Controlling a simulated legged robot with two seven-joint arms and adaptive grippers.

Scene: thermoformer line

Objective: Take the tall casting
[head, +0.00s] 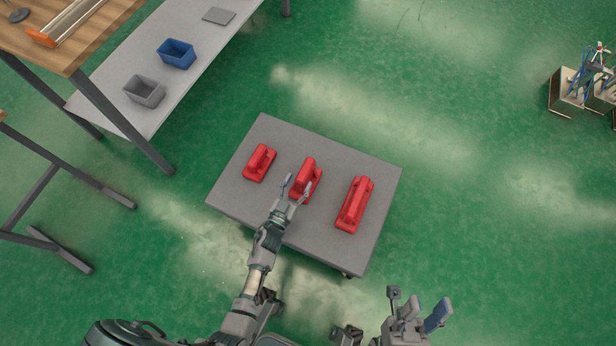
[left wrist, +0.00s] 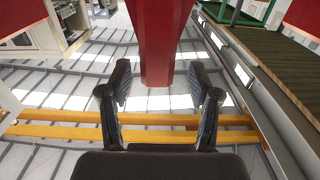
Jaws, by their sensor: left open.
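Three red castings stand apart on a grey table: a small one (head: 260,163) at the left, a middle one (head: 307,178), and a long one (head: 354,204) at the right. The middle one looks to be the tall casting, though heights are hard to judge from above. My left gripper (head: 297,187) is open at the near side of the middle casting, which partly shows past its fingers. In the left wrist view a red upright (left wrist: 163,45) stands ahead, centred between the open fingers (left wrist: 162,95), with no visible contact. My right gripper (head: 425,312) is low at the right, fingers apart and empty.
The grey table (head: 330,250) has bare room around the castings. At the upper left a grey bench holds a blue bin (head: 177,54) and a grey bin (head: 144,91), beside a wooden-topped table (head: 40,40).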

